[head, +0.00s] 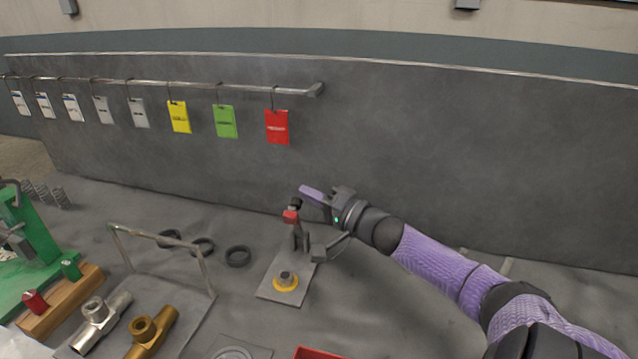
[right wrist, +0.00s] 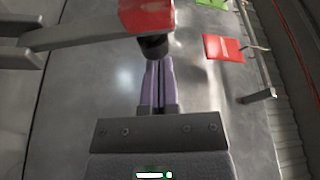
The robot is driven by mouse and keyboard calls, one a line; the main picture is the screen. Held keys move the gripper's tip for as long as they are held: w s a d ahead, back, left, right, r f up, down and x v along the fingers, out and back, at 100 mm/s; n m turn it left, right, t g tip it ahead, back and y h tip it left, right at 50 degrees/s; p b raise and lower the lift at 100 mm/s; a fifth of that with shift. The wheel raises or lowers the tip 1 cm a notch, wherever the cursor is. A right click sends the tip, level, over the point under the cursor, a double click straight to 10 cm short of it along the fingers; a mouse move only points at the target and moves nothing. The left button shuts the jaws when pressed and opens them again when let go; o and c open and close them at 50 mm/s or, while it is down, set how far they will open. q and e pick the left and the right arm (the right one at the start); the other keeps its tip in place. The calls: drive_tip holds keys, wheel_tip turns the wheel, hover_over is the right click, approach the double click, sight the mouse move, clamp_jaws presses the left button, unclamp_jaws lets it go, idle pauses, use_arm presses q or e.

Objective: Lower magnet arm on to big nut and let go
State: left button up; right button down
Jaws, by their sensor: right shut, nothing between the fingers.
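The magnet arm (head: 298,238) stands raised and roughly upright at the back of a small grey plate (head: 272,292). Its red block (head: 291,216) and a black end piece are at the top. The big nut (head: 286,278) sits on the plate in front, in a yellow ring. My right gripper (head: 312,194), with purple fingers, is just behind and above the top of the arm. In the right wrist view the fingers (right wrist: 157,82) are shut and empty, with their tips close to the black end piece (right wrist: 153,46) below the red block (right wrist: 147,14); contact is unclear. My left gripper is out of view.
A rail (head: 230,86) with hanging tags runs along the grey back panel. Left of the plate are black rings (head: 238,256), a wire-handled tray (head: 205,312) with metal fittings, and a green fixture (head: 45,250). A red bin edge (head: 318,353) shows in front.

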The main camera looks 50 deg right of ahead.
drive_tip(key=shift+s+a+f, duration=0.1)
drive_tip(key=shift+s+a, duration=0.05)
drive_tip(key=shift+a, duration=0.1)
idle(0.3)
